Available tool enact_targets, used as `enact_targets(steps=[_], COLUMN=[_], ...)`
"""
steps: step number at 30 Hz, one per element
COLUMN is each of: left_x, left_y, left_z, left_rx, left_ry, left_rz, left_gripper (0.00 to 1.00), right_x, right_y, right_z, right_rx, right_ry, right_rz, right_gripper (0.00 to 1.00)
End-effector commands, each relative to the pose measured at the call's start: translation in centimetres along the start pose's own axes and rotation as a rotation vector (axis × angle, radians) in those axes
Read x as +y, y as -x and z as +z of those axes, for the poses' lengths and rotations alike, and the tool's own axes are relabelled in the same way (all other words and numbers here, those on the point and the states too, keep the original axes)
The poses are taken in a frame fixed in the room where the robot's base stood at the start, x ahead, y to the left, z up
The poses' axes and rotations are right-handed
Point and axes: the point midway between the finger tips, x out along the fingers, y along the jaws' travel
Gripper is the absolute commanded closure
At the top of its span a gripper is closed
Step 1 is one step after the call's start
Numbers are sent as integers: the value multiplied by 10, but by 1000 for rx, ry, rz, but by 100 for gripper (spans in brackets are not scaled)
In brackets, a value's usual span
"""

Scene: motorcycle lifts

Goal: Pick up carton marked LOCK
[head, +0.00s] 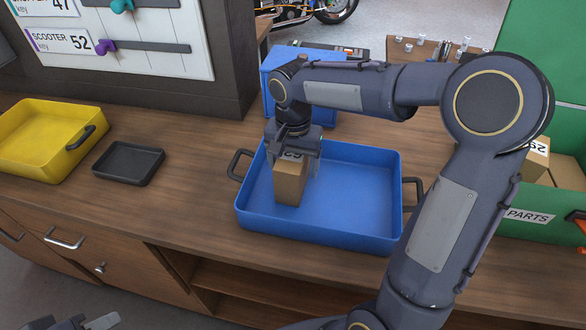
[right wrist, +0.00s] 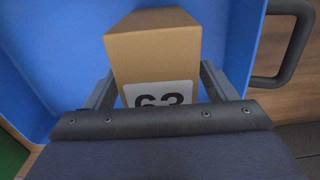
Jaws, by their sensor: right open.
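A brown carton (head: 290,183) stands upright in the blue tray (head: 345,232), near its left side. It has a white label with dark digits, which look like 63 in the right wrist view (right wrist: 155,48). I cannot read the word LOCK on any carton. My right gripper (head: 293,155) points down over this carton, with its open fingers on either side of the carton's top. The right wrist view shows a finger at each side, and I cannot tell whether they touch it. Part of my left gripper (head: 88,323) shows at the bottom left edge; its fingers are not clear.
A green crate (head: 525,232) marked PARTS stands at the right with more cartons (head: 536,158). A yellow tray (head: 48,145) and a small dark tray (head: 128,163) lie at the left. A blue box (head: 272,95) stands behind my right gripper. Wood is bare between the trays.

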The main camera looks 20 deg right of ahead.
Motion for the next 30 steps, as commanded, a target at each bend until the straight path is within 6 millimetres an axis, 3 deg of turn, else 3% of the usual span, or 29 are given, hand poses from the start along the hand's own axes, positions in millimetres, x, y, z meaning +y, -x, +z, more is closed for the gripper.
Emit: enact_targets(steps=[5,18,30], left_x=[0,0,0], left_y=[0,0,0], left_z=[0,0,0], left_rx=[0,0,0], left_ry=[0,0,0], left_rz=[0,0,0], left_gripper=[66,66,66], right_x=[0,0,-1], right_y=[0,1,10], right_z=[0,0,-1], right_rx=[0,1,3], right_ry=[0,0,0], right_rz=[0,-1,-2], right_gripper=[22,76,76])
